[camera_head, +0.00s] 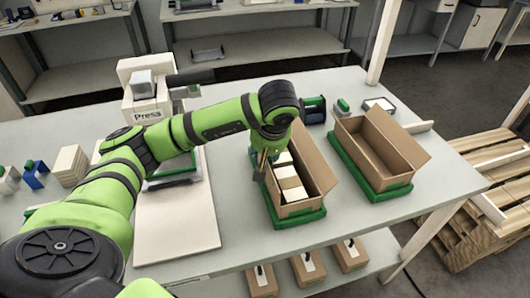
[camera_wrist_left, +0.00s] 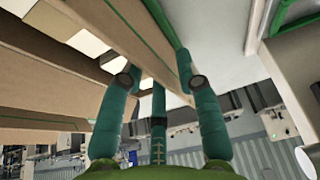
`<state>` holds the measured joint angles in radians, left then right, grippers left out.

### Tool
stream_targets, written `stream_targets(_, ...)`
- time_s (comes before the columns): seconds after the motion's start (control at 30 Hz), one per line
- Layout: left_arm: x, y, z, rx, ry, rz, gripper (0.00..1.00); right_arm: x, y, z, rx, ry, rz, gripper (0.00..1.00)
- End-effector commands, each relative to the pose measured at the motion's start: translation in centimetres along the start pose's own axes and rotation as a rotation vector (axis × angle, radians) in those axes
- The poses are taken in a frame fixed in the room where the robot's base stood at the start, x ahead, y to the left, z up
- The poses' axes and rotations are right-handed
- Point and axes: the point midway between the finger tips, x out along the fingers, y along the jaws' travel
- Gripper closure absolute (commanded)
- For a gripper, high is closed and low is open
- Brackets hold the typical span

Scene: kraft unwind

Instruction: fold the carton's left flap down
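An open brown carton (camera_head: 313,158) sits on a green tray (camera_head: 299,221) near the table's middle. White and cream blocks (camera_head: 291,184) stand inside it; pale block tops also show in the left wrist view (camera_wrist_left: 90,42). My left arm reaches over from the left, and my left gripper (camera_head: 261,165) points down at the carton's left side. In the left wrist view, the teal fingers of my left gripper (camera_wrist_left: 158,78) are spread apart, with a cardboard panel (camera_wrist_left: 150,65) running between them. Whether they touch it is unclear. The arm and gripper partly hide the left flap in the head view.
A second open carton (camera_head: 378,150) on a green tray stands to the right. A press (camera_head: 147,100), a pale board (camera_head: 177,225) and stacked blocks (camera_head: 70,165) are on the left. Wooden pallets (camera_head: 490,190) lie beyond the table's right edge.

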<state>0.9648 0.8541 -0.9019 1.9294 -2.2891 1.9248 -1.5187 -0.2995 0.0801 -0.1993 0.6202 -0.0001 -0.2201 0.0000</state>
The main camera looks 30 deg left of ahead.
Motion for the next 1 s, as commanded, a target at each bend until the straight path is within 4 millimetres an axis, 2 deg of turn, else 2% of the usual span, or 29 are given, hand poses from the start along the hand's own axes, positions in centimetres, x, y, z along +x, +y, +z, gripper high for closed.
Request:
stream_targets(0.17, -0.9, 0.1, -0.1, 0.0, 0.001, 0.003, 0.67, 0.0, -0.1, -0.1, -0.001, 0.002, -0.001, 0.6)
stream_targets(0.3, -3.3, 0.1, -0.1, 0.001, 0.005, 0.006, 0.67, 0.0, -0.1, 0.0, -0.001, 0.001, -0.001, 0.6)
stream_targets(0.7, -6.7, 0.3, 8.5, 0.008, 0.004, 0.004, 0.67, 0.0, 0.0, 0.0, -0.001, 0.0, 0.0, 0.6)
stream_targets(0.83, -7.3, 0.3, 10.1, 0.005, 0.001, 0.003, 0.67, 0.0, 0.0, 0.1, -0.001, -0.001, 0.0, 0.6)
stream_targets(1.0, -7.6, 0.3, 11.0, 0.0, 0.001, 0.0, 0.67, 0.0, 0.0, 0.1, -0.001, -0.001, 0.0, 0.6)
